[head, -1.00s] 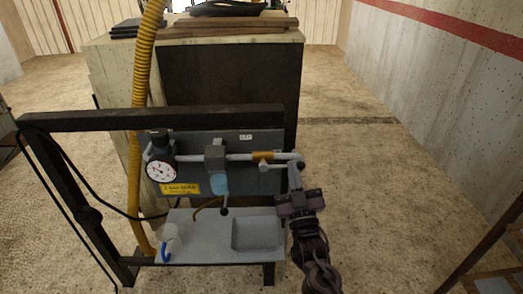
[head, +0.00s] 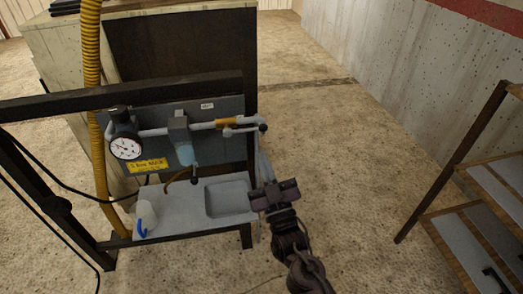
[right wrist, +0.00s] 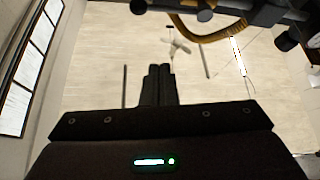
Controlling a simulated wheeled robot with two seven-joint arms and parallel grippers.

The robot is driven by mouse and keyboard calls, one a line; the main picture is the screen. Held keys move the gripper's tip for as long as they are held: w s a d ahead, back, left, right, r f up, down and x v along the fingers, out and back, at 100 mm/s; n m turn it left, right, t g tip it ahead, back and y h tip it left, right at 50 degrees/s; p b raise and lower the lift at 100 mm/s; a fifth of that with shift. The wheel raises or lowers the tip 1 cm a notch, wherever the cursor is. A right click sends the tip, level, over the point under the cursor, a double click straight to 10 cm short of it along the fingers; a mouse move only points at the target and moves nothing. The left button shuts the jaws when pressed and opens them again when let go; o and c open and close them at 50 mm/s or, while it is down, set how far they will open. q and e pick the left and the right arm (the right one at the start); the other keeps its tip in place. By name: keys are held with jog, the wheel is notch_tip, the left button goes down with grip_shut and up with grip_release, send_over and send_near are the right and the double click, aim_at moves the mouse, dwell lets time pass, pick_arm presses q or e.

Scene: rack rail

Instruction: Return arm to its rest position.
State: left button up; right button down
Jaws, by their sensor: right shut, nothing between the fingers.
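My right gripper (head: 265,165) is in the head view, just to the right of the rack's shelf, with its fingers pointing up toward the right end of the pipe rail (head: 217,125). Its fingers are together with nothing between them; the right wrist view shows them side by side (right wrist: 158,85). In the head view the gripper appears apart from the tray, but whether it touches the rail end is hard to tell. The rail carries a round gauge (head: 126,148), a filter with a bluish bowl (head: 185,154) and a yellow-banded valve (head: 228,123). My left gripper does not show.
A shelf (head: 180,211) below the rail holds a grey tray (head: 228,213) and a clear cup (head: 147,214). A yellow corrugated hose (head: 91,90) hangs at the left. A shelving unit (head: 462,160) stands at the right. Floor between is clear.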

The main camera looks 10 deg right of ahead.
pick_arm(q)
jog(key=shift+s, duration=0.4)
pick_arm(e)
jog(key=s+d+f+g+p, duration=0.1)
jog(key=s+f+g, duration=0.25)
jog(key=f, duration=0.85)
jog(key=s+d+f+g+p, duration=0.15)
jog(key=f+g, duration=0.25)
jog(key=f, duration=0.8)
jog(key=s+f+g, duration=0.4)
jog(key=f, duration=0.9)
jog(key=s+d+f+g+h, duration=0.1)
jog(key=s+d+f+g, duration=0.15)
jog(key=s+f, duration=0.4)
jog(key=s+d+f+g+h, duration=0.1)
jog(key=s+d+f+g, duration=0.15)
jog(key=s+f, duration=0.4)
pick_arm(q)
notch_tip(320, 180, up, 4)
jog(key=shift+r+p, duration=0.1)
jog(key=shift+p, duration=0.8)
pick_arm(e)
jog(key=s+d+f+m+g, duration=0.1)
jog(key=s+d+f+g, duration=0.1)
jog(key=s, duration=0.8)
jog(key=s+d+f+m+g+h, duration=0.1)
jog(key=s+f+g, duration=0.3)
jog(key=s, duration=0.7)
jog(key=shift+d+f, duration=0.6)
jog(key=shift+d, duration=0.3)
